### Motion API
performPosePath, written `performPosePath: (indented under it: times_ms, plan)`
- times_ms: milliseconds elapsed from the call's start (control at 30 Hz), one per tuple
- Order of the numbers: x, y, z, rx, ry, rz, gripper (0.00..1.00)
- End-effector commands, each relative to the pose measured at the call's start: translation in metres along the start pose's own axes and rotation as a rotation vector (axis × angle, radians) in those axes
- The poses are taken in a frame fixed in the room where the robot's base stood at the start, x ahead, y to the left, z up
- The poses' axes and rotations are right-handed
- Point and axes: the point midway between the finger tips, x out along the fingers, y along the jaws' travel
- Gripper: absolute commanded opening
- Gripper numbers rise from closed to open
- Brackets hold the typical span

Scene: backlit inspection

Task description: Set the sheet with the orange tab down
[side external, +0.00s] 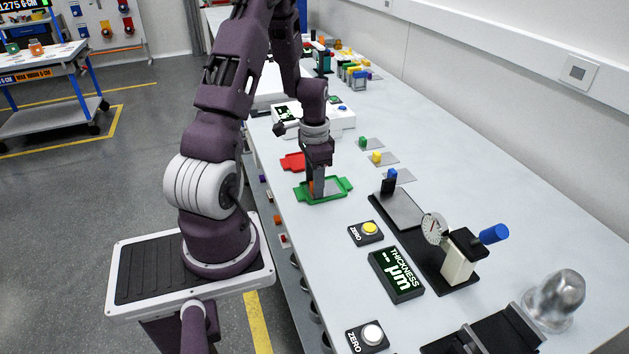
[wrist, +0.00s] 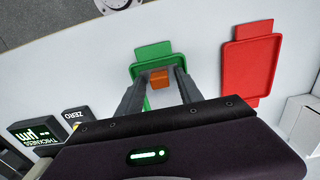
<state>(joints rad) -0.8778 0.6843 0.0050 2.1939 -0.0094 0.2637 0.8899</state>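The orange tab (wrist: 159,77) shows between the two fingertips of my gripper (wrist: 160,72) in the wrist view. Small strips beside it leave unclear whether the fingers touch it. In the side view a bit of the orange tab (side external: 312,187) shows beside my gripper (side external: 318,192), which points down over the green tray (side external: 345,186). The green tray also shows in the wrist view (wrist: 152,53). A grey surface lies inside its rim, perhaps the sheet; my fingers hide part of it, and I cannot tell whether the sheet rests on the tray.
A red tray (wrist: 250,60) lies beside the green one. Small grey sheets with green, yellow and blue tabs (side external: 377,158) lie to the right. The thickness gauge (side external: 436,230), its display (side external: 397,274) and a yellow zero button (side external: 369,229) stand nearer the camera.

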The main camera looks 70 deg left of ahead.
Motion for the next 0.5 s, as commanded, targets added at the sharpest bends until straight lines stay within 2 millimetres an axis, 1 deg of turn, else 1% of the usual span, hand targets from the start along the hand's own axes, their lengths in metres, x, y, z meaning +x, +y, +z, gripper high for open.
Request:
performPosePath:
  times_ms: [267, 333, 433, 500]
  plan:
    - [-0.001, 0.0, 0.0, 0.0, 0.0, -0.001, 0.44]
    - [-0.004, 0.0, 0.0, 0.0, 0.002, -0.002, 0.44]
    - [-0.017, -0.001, -0.001, 0.0, 0.004, -0.004, 0.44]
    - [-0.033, -0.001, -0.001, 0.0, 0.005, -0.005, 0.44]
